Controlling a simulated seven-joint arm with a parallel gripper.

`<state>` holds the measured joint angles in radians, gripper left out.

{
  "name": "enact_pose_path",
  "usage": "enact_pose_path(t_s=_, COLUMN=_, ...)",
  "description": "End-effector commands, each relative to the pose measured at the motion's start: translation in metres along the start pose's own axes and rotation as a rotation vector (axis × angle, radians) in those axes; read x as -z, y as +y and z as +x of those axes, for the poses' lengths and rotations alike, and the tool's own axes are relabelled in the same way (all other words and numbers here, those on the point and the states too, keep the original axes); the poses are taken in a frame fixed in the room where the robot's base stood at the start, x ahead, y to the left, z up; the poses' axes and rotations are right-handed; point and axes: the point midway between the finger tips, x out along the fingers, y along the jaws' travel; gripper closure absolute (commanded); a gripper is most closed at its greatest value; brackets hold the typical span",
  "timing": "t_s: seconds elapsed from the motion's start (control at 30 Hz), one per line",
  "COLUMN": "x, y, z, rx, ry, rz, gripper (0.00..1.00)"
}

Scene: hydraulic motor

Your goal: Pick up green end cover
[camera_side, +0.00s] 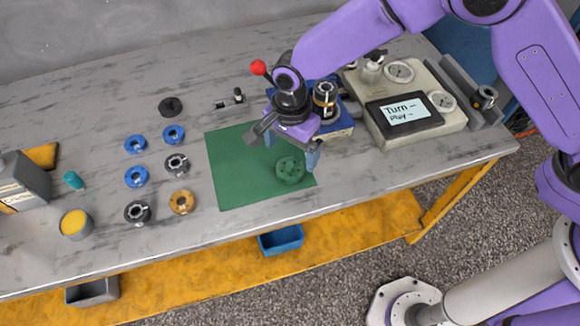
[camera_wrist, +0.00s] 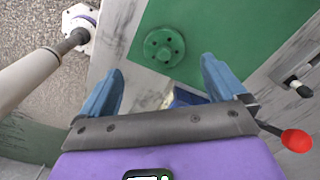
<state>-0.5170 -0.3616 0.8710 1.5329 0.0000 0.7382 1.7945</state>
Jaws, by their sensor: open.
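The green end cover (camera_side: 290,169) is a round green disc with small holes and a raised centre. It lies on the green mat (camera_side: 232,187) near the mat's right side. In the wrist view the green end cover (camera_wrist: 164,48) shows beyond the fingertips, between their lines. My gripper (camera_side: 290,150) is open and empty, above the mat and close to the cover in the side view. In the wrist view my gripper (camera_wrist: 162,72) has its two blue fingers spread wide apart. I cannot tell the exact height above the cover.
Blue rings (camera_side: 136,177), dark rings (camera_side: 137,212) and an orange ring (camera_side: 182,202) lie left of the mat. A blue fixture with a metal part (camera_side: 325,100) stands behind the gripper. A gauge panel (camera_side: 411,108) stands at right. The mat's left part is clear.

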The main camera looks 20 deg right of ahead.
Motion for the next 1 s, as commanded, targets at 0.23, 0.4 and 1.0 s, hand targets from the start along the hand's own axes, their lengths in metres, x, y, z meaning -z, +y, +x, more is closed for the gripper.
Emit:
enact_pose_path(t_s=0.23, x=0.001, y=-0.001, z=0.016, rx=-0.001, ry=0.0, rz=0.001, gripper=0.03)
enact_pose_path(t_s=0.4, x=0.005, y=-0.004, z=0.037, rx=-0.002, ry=0.0, rz=0.001, gripper=0.03)
enact_pose_path(t_s=1.0, x=0.005, y=-0.006, z=0.063, rx=0.001, ry=0.0, rz=0.0, gripper=0.32)
